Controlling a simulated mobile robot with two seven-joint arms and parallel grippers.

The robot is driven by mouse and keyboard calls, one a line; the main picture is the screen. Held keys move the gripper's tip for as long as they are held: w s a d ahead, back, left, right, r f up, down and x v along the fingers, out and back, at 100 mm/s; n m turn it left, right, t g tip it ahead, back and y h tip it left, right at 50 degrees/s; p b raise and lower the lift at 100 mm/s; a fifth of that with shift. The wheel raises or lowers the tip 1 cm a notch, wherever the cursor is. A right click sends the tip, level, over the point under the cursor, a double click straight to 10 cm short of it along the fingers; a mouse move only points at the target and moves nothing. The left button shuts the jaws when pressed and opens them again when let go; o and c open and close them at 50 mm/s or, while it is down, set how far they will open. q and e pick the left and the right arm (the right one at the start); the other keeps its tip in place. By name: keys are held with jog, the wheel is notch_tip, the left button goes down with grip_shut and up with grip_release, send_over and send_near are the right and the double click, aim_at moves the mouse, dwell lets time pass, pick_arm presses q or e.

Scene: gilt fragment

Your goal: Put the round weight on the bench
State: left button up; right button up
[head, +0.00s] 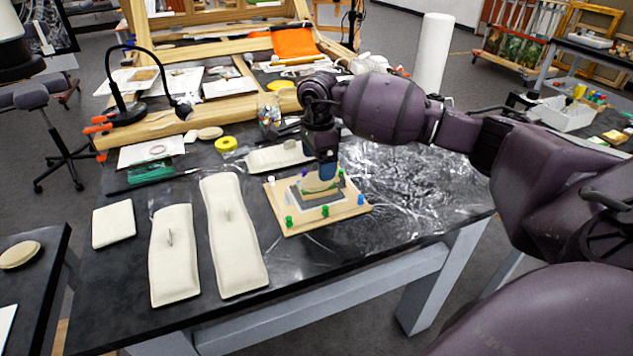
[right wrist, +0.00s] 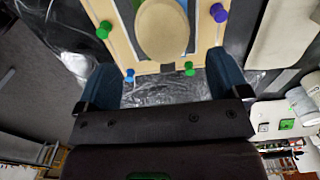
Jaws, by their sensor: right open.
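A round cream weight (head: 320,184) rests on a small framed piece at the middle of a light wooden board (head: 290,223) on the black bench (head: 330,262). My right gripper (head: 322,176) points down just above it and partly hides it. In the right wrist view, the round weight (right wrist: 163,28) lies ahead of the two blue fingers of my right gripper (right wrist: 163,78), which are wide apart with nothing between them. A similar round pad (head: 19,254) lies on the side table at the left, and another (head: 210,133) lies farther back on the bench.
Green, blue, purple and white pegs stand around the board. Long cream bags (head: 232,235) and a square pad (head: 114,223) lie to its left. Crumpled clear film (head: 405,190) covers the bench to the right. A black lamp (head: 128,110) stands at the back left.

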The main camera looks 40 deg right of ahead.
aim_at(317, 177)
jog(key=shift+w+f, duration=0.2)
jog(key=shift+f, duration=2.5)
jog(key=shift+r, duration=0.1)
jog(key=c, duration=1.3)
